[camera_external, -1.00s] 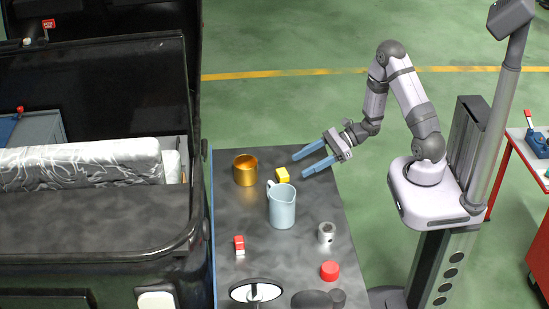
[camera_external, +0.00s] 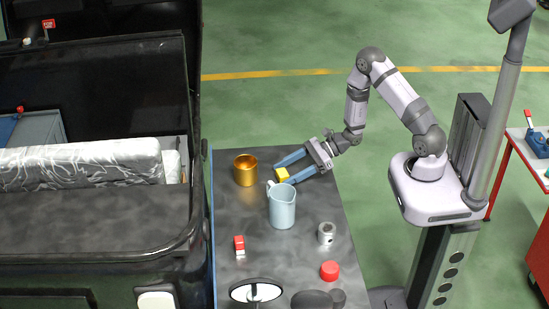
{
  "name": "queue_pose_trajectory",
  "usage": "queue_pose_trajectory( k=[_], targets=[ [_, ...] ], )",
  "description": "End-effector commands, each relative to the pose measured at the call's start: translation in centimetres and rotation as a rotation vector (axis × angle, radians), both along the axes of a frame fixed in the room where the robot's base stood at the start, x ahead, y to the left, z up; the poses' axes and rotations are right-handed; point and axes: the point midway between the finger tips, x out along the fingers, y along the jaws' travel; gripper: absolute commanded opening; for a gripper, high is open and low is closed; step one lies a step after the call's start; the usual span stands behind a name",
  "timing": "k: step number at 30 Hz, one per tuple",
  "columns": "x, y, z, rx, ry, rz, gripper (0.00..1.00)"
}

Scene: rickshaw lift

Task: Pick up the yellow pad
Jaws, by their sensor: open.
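The yellow pad (camera_external: 282,173) is a small yellow block on the dark table, behind the light blue jug and right of the gold cup. My gripper (camera_external: 281,172) has blue fingers, reaches in from the right and is open. One finger is behind the pad and the other is in front of it on the right, so the pad sits between the fingertips. I cannot tell whether either finger touches it. The front fingertip is partly hidden near the jug.
The light blue jug (camera_external: 282,208) stands close in front of the pad, and the gold cup (camera_external: 246,171) stands to its left. A red and white block (camera_external: 239,246), a metal cylinder (camera_external: 326,234) and a red cap (camera_external: 330,271) are nearer the front. The dark vehicle (camera_external: 95,225) borders the table's left side.

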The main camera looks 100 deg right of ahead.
Motion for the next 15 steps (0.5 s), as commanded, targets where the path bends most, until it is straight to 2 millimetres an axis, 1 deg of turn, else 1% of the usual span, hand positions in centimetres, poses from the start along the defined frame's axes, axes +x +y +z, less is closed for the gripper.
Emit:
queue_pose_trajectory(
  k=[7, 8, 9, 11, 12, 13, 15],
  targets=[
    [0.19, 0.05, -0.12, 0.0, 0.0, 0.0, 0.61],
    [0.19, 0.05, -0.12, 0.0, 0.0, 0.0, 0.59],
    [0.18, 0.04, -0.12, 0.0, 0.0, 0.0, 0.49],
    [0.18, 0.04, -0.12, 0.0, 0.0, 0.0, 0.35],
    [0.18, 0.04, -0.11, 0.0, 0.0, 0.0, 0.25],
    [0.18, 0.04, -0.11, 0.0, 0.0, 0.0, 0.18],
    [0.17, 0.03, -0.1, 0.0, 0.0, 0.0, 0.17]
  ],
)
